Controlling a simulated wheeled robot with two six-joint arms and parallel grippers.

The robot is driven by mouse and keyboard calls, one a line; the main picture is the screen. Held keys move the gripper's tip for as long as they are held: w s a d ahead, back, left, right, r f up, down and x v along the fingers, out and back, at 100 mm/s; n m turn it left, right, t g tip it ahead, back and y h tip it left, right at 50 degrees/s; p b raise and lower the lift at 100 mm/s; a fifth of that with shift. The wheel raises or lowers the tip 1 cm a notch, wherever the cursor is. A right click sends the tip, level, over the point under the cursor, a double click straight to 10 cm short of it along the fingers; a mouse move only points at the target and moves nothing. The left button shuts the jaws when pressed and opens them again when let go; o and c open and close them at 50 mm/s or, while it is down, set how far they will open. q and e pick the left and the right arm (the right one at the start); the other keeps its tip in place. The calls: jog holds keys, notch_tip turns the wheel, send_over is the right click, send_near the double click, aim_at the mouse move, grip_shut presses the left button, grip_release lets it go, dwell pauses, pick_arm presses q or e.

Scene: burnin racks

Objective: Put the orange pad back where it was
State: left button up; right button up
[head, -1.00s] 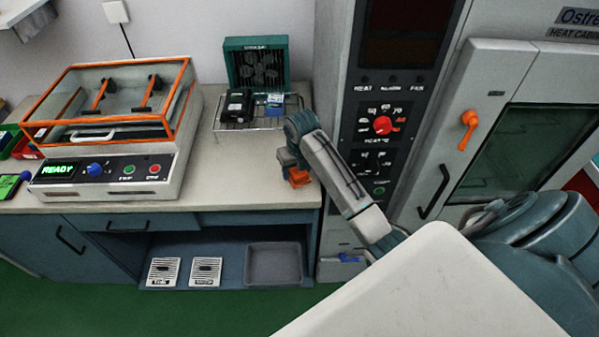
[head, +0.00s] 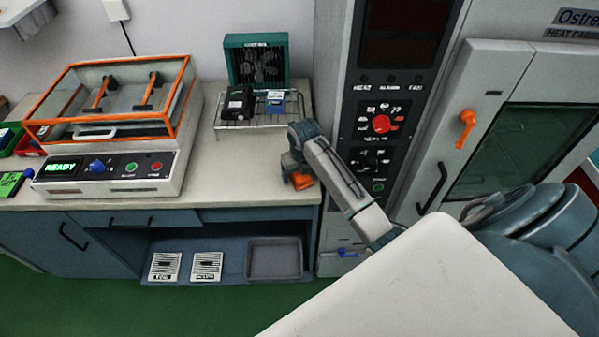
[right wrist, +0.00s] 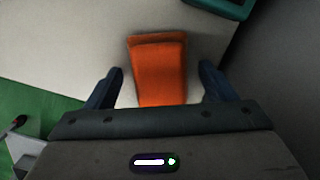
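The orange pad (head: 302,180) is at the front right of the counter, beside the tall heat cabinet. In the right wrist view the pad (right wrist: 160,72) lies over the pale counter top, between my right gripper's two fingers. My right gripper (head: 293,168) hangs over that corner of the counter and hides part of the pad. In the wrist view the right gripper (right wrist: 160,88) is open, with a gap between each finger and the pad. My left gripper is not in view.
A wire rack (head: 250,122) with a black device (head: 236,103) and a blue item (head: 275,102) stands behind, before a green fan unit (head: 257,62). An orange-framed machine (head: 108,165) reading READY stands left. The cabinet (head: 400,110) closes off the right. Counter between machine and rack is clear.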

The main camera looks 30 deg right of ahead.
jog(key=shift+r, duration=0.5)
notch_tip(320, 180, up, 11)
jog(key=s+b, duration=0.1)
jog(key=b, duration=0.1)
jog(key=shift+s+a, duration=0.15)
jog(key=shift+s, duration=0.2)
jog(key=shift+r, duration=0.1)
